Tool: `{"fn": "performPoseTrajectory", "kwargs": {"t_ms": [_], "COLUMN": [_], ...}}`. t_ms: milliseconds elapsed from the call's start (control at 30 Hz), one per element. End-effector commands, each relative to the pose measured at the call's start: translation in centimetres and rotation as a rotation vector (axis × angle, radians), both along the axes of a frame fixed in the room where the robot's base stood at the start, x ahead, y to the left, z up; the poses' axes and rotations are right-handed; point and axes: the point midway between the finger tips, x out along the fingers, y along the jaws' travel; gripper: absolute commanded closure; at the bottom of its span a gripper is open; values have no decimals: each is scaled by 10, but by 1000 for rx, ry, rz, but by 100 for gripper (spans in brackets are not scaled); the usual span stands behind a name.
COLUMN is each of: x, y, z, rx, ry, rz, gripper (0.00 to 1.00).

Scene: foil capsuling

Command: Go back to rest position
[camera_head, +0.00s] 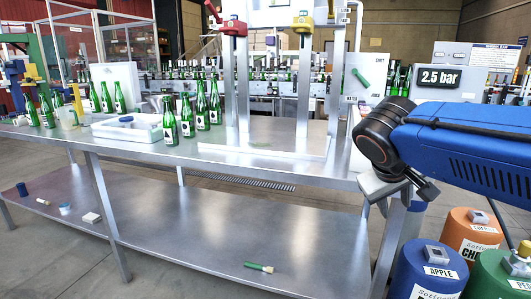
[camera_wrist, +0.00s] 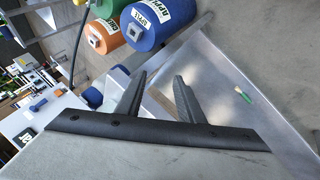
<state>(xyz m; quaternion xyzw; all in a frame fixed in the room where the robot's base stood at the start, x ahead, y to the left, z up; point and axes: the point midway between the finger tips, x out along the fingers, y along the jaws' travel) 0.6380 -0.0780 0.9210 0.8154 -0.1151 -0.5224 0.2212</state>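My gripper (camera_wrist: 159,78) shows in the wrist view with its two dark fingers apart and nothing between them. In the head view my blue arm reaches in from the right, and its dark wrist end is beside the right end of the steel workbench (camera_head: 330,176). The fingers are hard to make out there. The capsuling stand (camera_head: 243,80) rises from a plate on the bench, with a red clamp (camera_head: 233,27) and a yellow clamp (camera_head: 302,24) on its posts. My arm is to the right of it.
Green bottles (camera_head: 201,107) stand on the bench, next to a white tray (camera_head: 125,127). A green-handled brush (camera_head: 258,267) lies on the lower shelf (camera_head: 200,235). Blue (camera_head: 425,270), orange (camera_head: 470,237) and green (camera_head: 500,275) barrels stand below my arm. A bottling line runs behind.

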Motion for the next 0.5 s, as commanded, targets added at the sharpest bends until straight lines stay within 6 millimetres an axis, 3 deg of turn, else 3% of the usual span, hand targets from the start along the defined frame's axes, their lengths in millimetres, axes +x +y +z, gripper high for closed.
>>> {"fn": "performPoseTrajectory", "kwargs": {"t_ms": [100,300,500], "x": [-44,-105,-139], "y": [-12,-9,2], "z": [-43,-106,-146], "rx": [117,315,454], "ry": [42,60,33], "rz": [-12,-25,-42], "gripper": [66,66,66]}}
